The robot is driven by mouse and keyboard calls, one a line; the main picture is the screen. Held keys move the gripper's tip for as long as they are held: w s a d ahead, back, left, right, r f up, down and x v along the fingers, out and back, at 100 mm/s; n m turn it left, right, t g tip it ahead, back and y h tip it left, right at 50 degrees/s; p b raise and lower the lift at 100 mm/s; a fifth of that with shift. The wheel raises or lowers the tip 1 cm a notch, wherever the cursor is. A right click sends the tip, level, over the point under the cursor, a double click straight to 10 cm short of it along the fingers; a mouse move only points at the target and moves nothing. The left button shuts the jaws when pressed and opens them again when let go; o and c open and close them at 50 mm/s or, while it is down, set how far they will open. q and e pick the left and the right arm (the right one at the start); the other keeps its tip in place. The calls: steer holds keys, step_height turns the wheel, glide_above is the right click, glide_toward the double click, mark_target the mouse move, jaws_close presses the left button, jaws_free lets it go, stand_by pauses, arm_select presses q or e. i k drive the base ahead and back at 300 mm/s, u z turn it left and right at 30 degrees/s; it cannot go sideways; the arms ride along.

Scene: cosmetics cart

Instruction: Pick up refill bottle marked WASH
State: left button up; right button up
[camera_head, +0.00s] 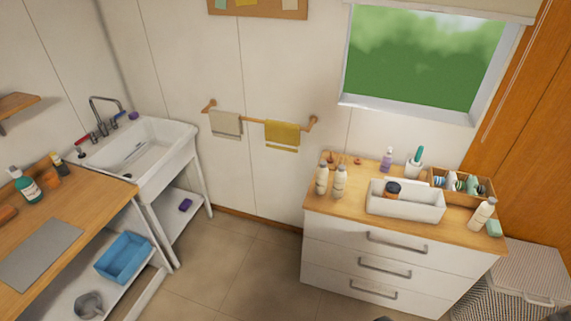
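Two cream bottles stand side by side at the left end of the dresser top: a left one (321,180) and a right one (340,182). A third cream bottle (482,214) stands at the dresser's right front corner. Their lettering is too small to read, so I cannot tell which one is marked WASH.
The dresser top (335,210) also bears a white tray (405,208) with a dark-lidded jar, a purple bottle (387,160), a cup with a green-handled item (414,168) and a divided wooden box (470,199). A basket (515,285) stands right. Floor before the dresser is clear.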

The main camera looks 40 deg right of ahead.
mark_target(340, 175)
steer(key=z, duration=0.1)
steer(key=i, duration=1.25)
steer(key=z, duration=1.05)
steer(key=i, duration=0.75)
steer(key=z, duration=0.95)
